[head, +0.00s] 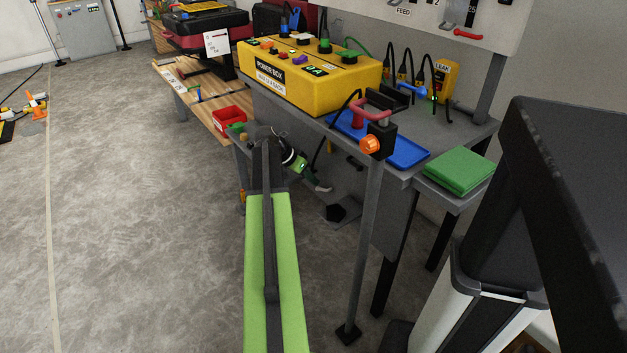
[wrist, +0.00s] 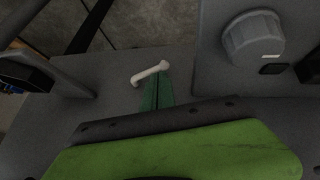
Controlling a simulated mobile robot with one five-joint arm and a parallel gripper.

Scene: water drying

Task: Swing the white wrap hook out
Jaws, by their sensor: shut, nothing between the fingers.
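A short white hook (wrist: 150,73) with a rounded bend lies just beyond my fingertips in the wrist view, against a dark grey surface. My gripper (wrist: 159,82) has its green fingers pressed together with nothing between them. The fingertips are very close to the hook's right end; I cannot tell whether they touch it. In the head view my gripper (head: 323,187) points down and right beside the grey bench, and I cannot make out the hook there.
The bench carries a yellow power box (head: 300,80), a blue tray (head: 408,153) and a green cloth (head: 459,171). Open floor lies left.

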